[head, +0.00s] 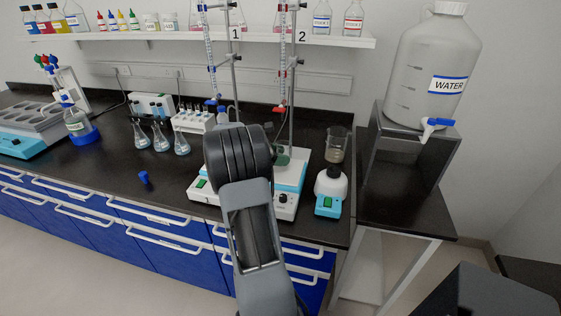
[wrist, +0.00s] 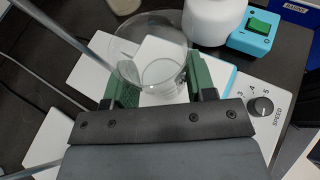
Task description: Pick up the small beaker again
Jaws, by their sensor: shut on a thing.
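In the wrist view my gripper (wrist: 162,76) has its green finger pads on either side of a clear glass beaker (wrist: 140,42), shut on its sides. The beaker looks empty. It is over the white top of a stirrer (wrist: 82,77); I cannot tell whether it touches the plate. In the head view my arm hides most of the beaker and gripper, and only a green finger part (head: 284,154) shows above the right stirrer (head: 289,180).
Thin stand rods (wrist: 55,25) pass close by my gripper. A white and blue vortex mixer (head: 329,190) and another beaker (head: 337,146) stand to the right of the stirrer. Burettes (head: 284,60) hang above. Several flasks (head: 160,138) stand left; a blue cap (head: 144,177) lies in front.

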